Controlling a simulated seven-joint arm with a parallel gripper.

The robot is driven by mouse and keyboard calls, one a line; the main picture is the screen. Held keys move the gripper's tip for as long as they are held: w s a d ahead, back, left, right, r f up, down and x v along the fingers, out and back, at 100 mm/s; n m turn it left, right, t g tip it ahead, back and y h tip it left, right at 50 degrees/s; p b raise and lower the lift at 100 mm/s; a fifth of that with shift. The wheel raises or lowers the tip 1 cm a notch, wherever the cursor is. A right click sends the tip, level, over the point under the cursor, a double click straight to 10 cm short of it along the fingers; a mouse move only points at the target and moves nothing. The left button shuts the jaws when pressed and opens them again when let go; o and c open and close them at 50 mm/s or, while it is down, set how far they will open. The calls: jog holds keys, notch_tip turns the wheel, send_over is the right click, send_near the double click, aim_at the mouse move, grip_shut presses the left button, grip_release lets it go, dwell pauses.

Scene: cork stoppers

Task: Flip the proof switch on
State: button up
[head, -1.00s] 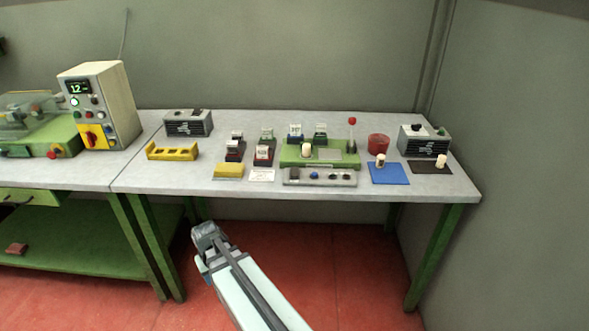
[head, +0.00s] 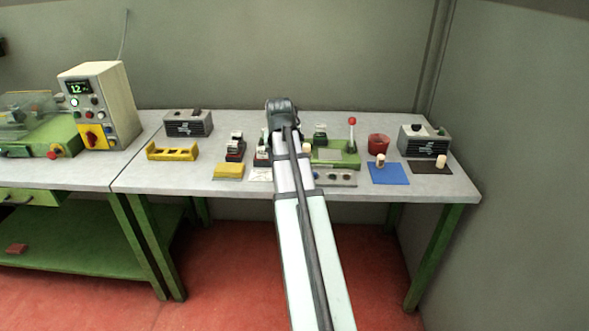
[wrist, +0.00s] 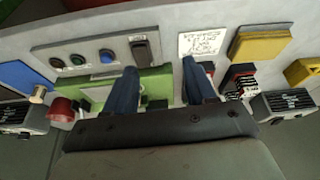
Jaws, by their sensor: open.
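The grey control panel (head: 335,178) sits at the front of the bench; my arm hides its left part in the head view. In the wrist view the whole panel (wrist: 95,52) shows, with round green, dark and blue buttons and a dark rocker switch (wrist: 140,46) at its right end. That rocker looks like the proof switch; its label and on/off position are not readable. My gripper (wrist: 158,66) is open and empty above the panel and green machine, its fingertips just below the rocker in the picture. In the head view my arm hides the fingers.
The green machine (head: 335,154) with a red-knobbed lever (head: 352,122) stands behind the panel. A red tub (head: 378,143), blue mat (head: 389,175), yellow block (head: 229,171) and dark stamps (head: 235,150) stand around it. A white card (wrist: 207,43) lies beside the panel.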

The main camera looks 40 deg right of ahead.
jog(key=s+d+r, duration=0.2)
jog(key=d+r, duration=0.2)
jog(key=shift+m, duration=0.4)
jog(key=x, duration=1.3)
jog(key=shift+w+f, duration=0.2)
jog(key=shift+f, duration=0.05)
